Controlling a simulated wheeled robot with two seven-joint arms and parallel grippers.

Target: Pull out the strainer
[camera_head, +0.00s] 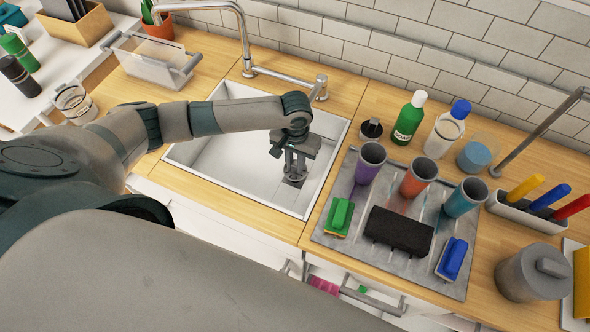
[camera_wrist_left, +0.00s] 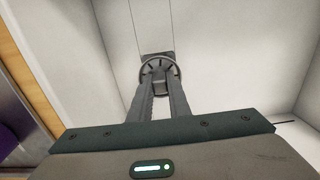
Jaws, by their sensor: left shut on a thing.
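The strainer is a small round grey piece with dark slots, seen best in the left wrist view (camera_wrist_left: 160,66). It is at the floor of the white sink (camera_head: 215,153), in the right part of the basin. My left gripper (camera_head: 294,176) reaches down into the sink from above. Its two fingers (camera_wrist_left: 159,90) converge on the strainer and are shut on it. In the head view the fingers and wrist cover most of the strainer. I cannot tell whether it still sits in the drain or is slightly raised. My right gripper is in neither view.
A metal faucet (camera_head: 247,45) arches behind the sink. Right of the sink, a metal drain tray (camera_head: 333,215) holds cups, sponges and a black block (camera_head: 399,231). Bottles (camera_head: 409,118) stand behind it. A clear container (camera_head: 150,62) is at the back left. The basin is otherwise empty.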

